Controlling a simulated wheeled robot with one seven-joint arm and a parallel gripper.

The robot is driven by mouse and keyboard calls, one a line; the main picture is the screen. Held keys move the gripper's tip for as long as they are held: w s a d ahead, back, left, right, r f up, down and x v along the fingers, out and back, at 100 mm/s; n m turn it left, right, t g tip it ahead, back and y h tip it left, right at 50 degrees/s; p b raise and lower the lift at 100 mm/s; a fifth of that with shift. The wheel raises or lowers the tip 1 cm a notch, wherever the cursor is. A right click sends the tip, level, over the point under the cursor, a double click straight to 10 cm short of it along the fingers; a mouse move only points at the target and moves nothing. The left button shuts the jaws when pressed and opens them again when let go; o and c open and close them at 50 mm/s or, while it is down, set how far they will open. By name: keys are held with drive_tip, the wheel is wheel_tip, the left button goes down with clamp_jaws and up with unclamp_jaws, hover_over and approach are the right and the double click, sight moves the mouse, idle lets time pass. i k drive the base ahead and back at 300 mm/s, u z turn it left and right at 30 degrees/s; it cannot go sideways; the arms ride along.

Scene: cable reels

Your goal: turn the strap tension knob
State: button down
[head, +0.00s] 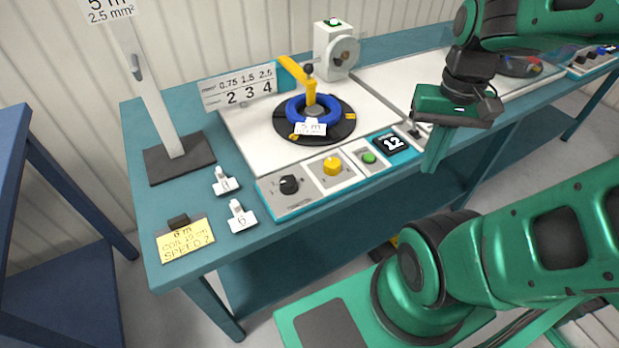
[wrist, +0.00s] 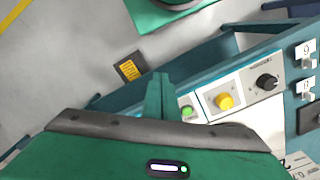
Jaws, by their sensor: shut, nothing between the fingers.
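The control panel (head: 312,198) runs along the front edge of the workbench. The labels by the knobs are too small to read, so I cannot tell which one is for strap tension. My gripper (head: 432,162) is shut and empty, fingers pointing down, right of the panel's display and apart from the knobs. Its fingers (wrist: 160,85) also show in the wrist view.
A display reading 12 (head: 391,142) sits beside the green button. Behind the panel, a blue coil (head: 316,109) lies on a black turntable (head: 345,128). A yellow note (head: 185,241) and two white number tags (head: 240,217) lie at the left. A post (head: 150,90) stands behind them.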

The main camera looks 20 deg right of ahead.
sight(288, 186)
drive_tip(key=z, duration=1.5)
drive_tip(key=k, duration=0.95)
drive_tip(key=u, duration=1.65)
drive_tip(key=i, duration=0.5)
drive_tip(key=z, duration=0.05)
